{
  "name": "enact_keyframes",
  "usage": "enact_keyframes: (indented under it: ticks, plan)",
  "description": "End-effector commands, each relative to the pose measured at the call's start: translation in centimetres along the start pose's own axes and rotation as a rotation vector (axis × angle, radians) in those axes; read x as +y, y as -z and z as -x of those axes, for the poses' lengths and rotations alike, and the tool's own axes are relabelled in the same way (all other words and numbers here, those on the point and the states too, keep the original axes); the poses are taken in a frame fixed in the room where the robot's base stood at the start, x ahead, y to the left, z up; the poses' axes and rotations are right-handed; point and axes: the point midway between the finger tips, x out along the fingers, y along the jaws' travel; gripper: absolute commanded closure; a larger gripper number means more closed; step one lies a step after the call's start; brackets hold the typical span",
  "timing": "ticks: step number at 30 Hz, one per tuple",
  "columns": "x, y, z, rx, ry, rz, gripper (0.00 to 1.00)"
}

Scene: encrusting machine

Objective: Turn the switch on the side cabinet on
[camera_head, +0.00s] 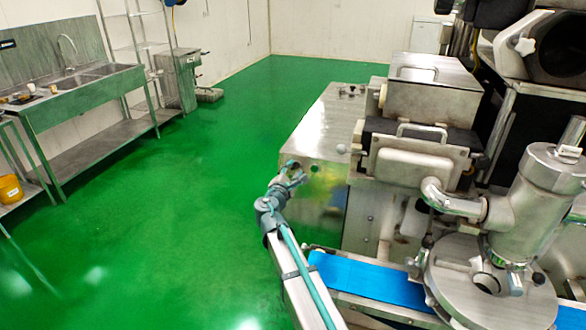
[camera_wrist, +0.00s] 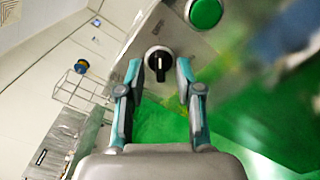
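The switch (camera_wrist: 159,62) is a round black knob with a raised grip bar, set in the metal panel in the wrist view. Its bar runs up and down in that picture, with a pale mark on it. My gripper (camera_wrist: 158,70) is open, one finger on each side of the switch, with visible gaps to the bar; how far the tips are from the panel is hard to tell.
A green round button (camera_wrist: 206,12) is close to the switch on the same panel. The blue conveyor belt (camera_head: 370,280) and machine (camera_head: 430,90) are right of my arm. A sink bench (camera_head: 85,88) stands far left. Green floor between is clear.

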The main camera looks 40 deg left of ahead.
Motion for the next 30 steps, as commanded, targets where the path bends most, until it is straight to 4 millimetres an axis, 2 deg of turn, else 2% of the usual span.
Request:
enact_keyframes:
  ticks: [9,15,16,30]
  plan:
    - [-0.07,0.01,-0.36,0.000,0.000,0.000,0.65]
    - [-0.06,0.02,-0.34,0.000,0.000,0.000,0.98]
    - [-0.06,0.01,-0.34,0.000,0.000,0.000,1.00]
    - [-0.37,0.28,-0.32,0.000,0.000,-0.043,1.00]
